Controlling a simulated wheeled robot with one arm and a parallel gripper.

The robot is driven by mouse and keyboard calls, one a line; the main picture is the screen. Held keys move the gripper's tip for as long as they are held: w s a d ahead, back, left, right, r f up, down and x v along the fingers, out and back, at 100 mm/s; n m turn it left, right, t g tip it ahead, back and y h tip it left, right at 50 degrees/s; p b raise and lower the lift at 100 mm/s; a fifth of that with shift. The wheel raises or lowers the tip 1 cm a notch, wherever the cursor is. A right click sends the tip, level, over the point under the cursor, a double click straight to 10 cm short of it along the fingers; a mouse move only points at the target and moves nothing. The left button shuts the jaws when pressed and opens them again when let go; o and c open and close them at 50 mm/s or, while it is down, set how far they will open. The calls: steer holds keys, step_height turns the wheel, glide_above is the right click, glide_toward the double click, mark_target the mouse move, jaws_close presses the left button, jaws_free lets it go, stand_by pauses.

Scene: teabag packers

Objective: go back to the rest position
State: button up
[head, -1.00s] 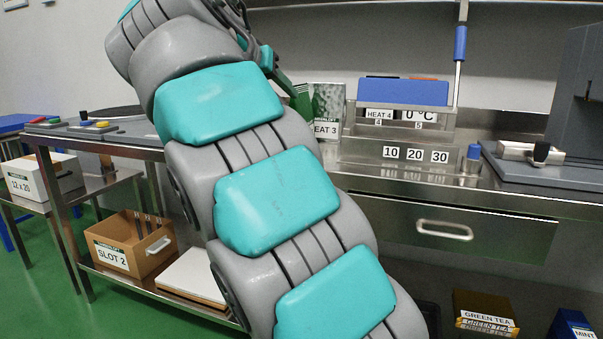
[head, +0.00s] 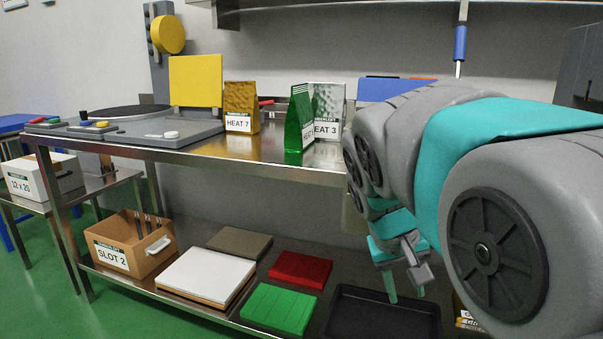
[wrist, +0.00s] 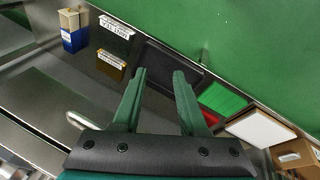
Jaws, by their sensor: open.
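My gripper (head: 405,284) hangs in front of the bench, pointing down toward the lower shelf. In the wrist view my gripper (wrist: 158,82) is open, with nothing between its two green fingers. My arm fills the right of the head view and hides part of the bench behind it. The gripper is apart from the black tray (head: 380,318) on the lower shelf, which also shows beyond the fingertips in the wrist view (wrist: 160,57).
The steel bench (head: 200,155) holds a brown pouch (head: 239,104), a green pouch (head: 299,120) and a silver pouch (head: 328,104). The lower shelf has the SLOT 2 box (head: 128,245), a white slab (head: 206,275), a red block (head: 301,270) and a green block (head: 279,309). Green floor lies in front.

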steer(key=s+a+f+g+y, duration=0.1)
steer(key=s+f+g, duration=0.1)
steer(key=s+f, duration=0.5)
steer(key=s+f+g+y, duration=0.1)
steer(key=s+f+y, duration=0.1)
steer(key=s+f, duration=0.6)
steer(key=s, duration=0.6)
steer(key=shift+s+a+g, duration=0.35)
steer(key=shift+g, duration=0.05)
